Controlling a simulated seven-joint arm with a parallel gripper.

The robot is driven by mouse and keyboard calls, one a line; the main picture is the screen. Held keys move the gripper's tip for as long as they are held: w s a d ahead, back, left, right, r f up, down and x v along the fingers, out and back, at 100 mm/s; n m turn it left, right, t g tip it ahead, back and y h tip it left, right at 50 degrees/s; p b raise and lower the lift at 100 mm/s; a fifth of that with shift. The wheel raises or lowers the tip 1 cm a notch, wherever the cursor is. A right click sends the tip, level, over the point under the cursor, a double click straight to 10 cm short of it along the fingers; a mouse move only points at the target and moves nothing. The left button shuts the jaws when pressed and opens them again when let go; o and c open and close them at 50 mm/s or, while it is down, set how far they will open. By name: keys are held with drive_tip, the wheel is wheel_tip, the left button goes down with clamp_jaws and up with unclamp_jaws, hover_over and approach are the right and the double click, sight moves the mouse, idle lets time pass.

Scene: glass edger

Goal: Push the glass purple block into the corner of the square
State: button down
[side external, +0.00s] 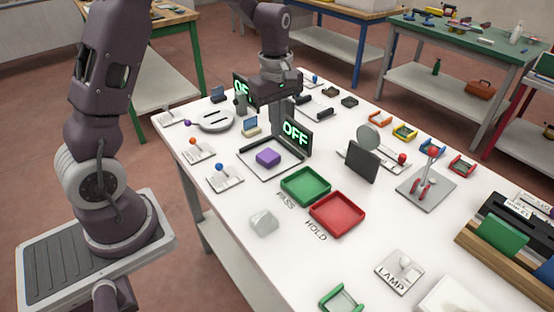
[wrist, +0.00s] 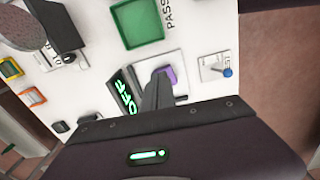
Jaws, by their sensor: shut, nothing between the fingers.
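The purple block (side external: 268,157) sits on a white square plate (side external: 272,174), a little in from its far corner. Dark raised strips edge the plate's two far sides and meet at that corner. My gripper (side external: 276,128) is shut and empty, pointing down at the far side of the block. In the wrist view my shut fingers (wrist: 159,76) overlap the block (wrist: 170,74) and hide part of it. I cannot tell whether they touch it.
A lit OFF sign (side external: 297,133) stands close behind the plate. A green tray (side external: 305,186) and a red tray (side external: 337,213) lie to the right. A clear glass lump (side external: 263,222) is in front. A switch plate with a blue knob (side external: 223,176) is at the left.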

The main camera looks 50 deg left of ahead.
sight(264, 151)
drive_tip(key=shift+n, duration=0.4)
drive_tip(key=f, duration=1.1)
drive_tip(key=shift+w+a+f, duration=0.25)
drive_tip(key=shift+a+f, duration=0.05)
drive_tip(key=shift+f, duration=0.05)
drive_tip(key=a, duration=0.5)
drive_tip(key=shift+a, duration=0.4)
